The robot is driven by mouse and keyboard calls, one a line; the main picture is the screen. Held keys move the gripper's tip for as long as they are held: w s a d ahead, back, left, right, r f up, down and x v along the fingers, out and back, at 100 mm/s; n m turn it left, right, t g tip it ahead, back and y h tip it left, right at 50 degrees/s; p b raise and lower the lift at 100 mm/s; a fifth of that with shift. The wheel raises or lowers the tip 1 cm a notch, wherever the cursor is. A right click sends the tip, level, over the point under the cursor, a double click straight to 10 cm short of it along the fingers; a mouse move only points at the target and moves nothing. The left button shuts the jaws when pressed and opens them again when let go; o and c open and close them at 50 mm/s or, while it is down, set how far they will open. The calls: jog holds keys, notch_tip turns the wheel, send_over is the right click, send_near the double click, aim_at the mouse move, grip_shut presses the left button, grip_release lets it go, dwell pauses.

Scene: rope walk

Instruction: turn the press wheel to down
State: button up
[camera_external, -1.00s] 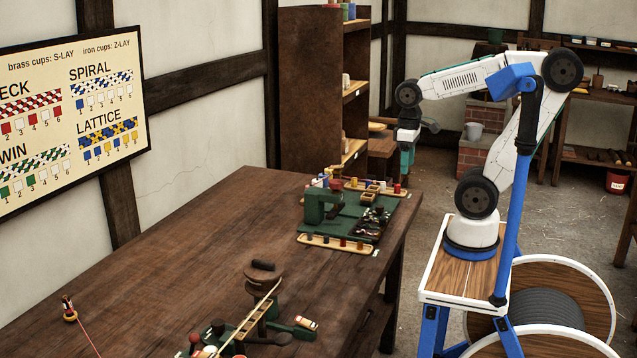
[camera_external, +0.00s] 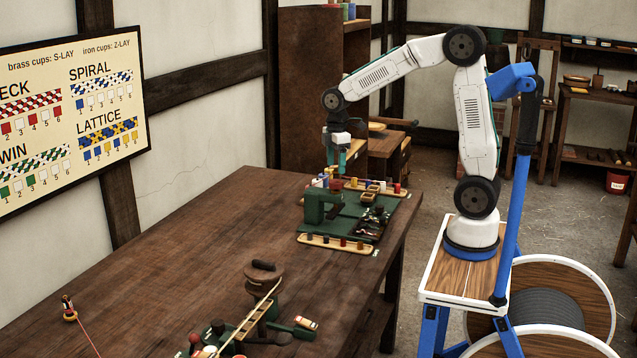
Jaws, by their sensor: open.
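A green press-like frame (camera_external: 318,205) stands on a green board at the far right end of the wooden table. No wheel can be made out clearly on it, and its setting is too small to read. My gripper (camera_external: 336,174) points down above the back of the board, behind the green frame. Its jaws are open and look empty. I cannot tell whether the tips touch anything there. A small dark red piece (camera_external: 336,186) shows just below the tips.
A winder-like tool (camera_external: 263,280) stands nearer on the table (camera_external: 180,250). The table's middle is mostly clear.

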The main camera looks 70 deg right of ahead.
aim_at(336, 181)
notch_tip(336, 181, down, 6)
jog(key=shift+r, duration=0.1)
jog(key=c, duration=1)
